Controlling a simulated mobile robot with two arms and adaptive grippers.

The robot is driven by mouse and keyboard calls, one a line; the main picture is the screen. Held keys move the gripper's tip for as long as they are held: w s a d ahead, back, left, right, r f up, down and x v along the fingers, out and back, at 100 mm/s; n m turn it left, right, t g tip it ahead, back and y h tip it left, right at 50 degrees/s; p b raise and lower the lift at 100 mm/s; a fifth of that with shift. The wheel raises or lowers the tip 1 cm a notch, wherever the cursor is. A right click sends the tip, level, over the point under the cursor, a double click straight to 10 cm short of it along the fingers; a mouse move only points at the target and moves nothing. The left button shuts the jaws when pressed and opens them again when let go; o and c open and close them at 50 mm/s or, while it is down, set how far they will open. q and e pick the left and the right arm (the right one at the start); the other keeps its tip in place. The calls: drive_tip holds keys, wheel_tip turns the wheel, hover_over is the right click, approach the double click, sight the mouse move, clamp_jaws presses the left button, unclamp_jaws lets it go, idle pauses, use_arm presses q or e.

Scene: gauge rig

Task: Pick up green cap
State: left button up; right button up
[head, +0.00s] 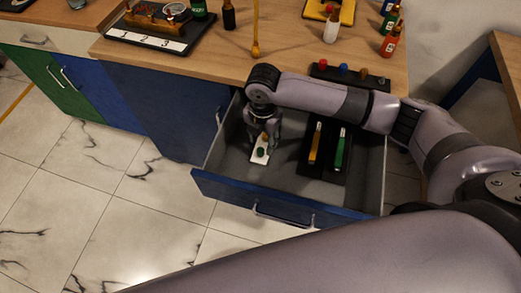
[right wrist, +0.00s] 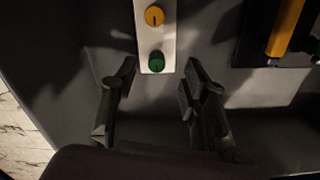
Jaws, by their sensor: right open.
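The green cap (head: 261,152) sits on a white strip (head: 259,161) inside the open drawer. In the right wrist view, the green cap (right wrist: 156,62) is near the end of the white strip (right wrist: 142,40), with an orange-yellow cap (right wrist: 154,16) farther along it. My right gripper (head: 262,136) reaches down into the drawer and partly hides the strip in the head view. In the right wrist view, my right gripper (right wrist: 161,76) is open and empty. Its fingers are spread to either side of the green cap, apart from it. My left gripper is out of view.
The blue-fronted drawer (head: 290,207) has walls around my gripper. A black tray (head: 322,170) with a yellow tool (head: 315,143) and a green tool (head: 340,148) lies to the right. The wooden counter (head: 215,55) above holds bottles, a gauge rig and a rack.

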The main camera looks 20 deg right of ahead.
sight(261, 150)
drive_tip(key=f, duration=0.4)
drive_tip(key=shift+s+a+f, duration=0.1)
drive_tip(key=shift+a, duration=0.2)
drive_tip(key=shift+c, duration=0.2)
drive_tip(key=c, duration=0.8)
